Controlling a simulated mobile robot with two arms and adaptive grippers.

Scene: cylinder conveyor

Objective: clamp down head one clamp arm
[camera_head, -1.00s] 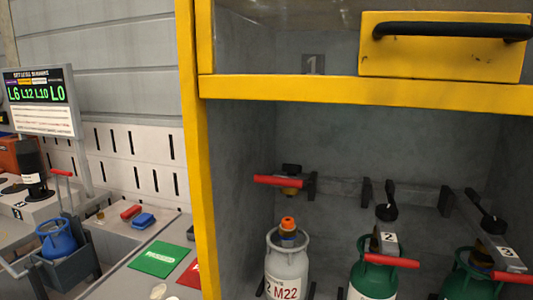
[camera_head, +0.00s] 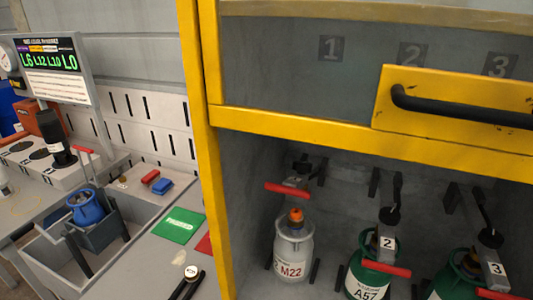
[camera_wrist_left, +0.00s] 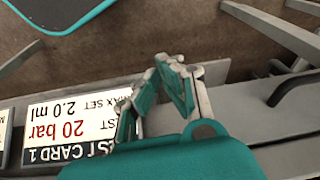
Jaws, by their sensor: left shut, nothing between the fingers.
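The head one clamp arm (camera_head: 297,182) shows in the head view with its red handle (camera_head: 288,189). It sits higher than the other clamp arms, above a grey cylinder (camera_head: 289,258) marked M22 with an orange top. The orange top stays visible below the handle. My left gripper (camera_wrist_left: 160,78) shows in the wrist view as teal fingers, shut and empty, over a grey surface beside a white test card (camera_wrist_left: 75,122). The clamp arm is not in the wrist view. My right gripper is in neither view.
Clamp arms two (camera_head: 387,240) and three (camera_head: 494,268) lie over green cylinders (camera_head: 367,272). A yellow frame post (camera_head: 207,120) and a raised yellow-framed window with a black handle (camera_head: 460,105) border the bay. Left of it are a green card (camera_head: 179,225) and a blue cylinder (camera_head: 86,206).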

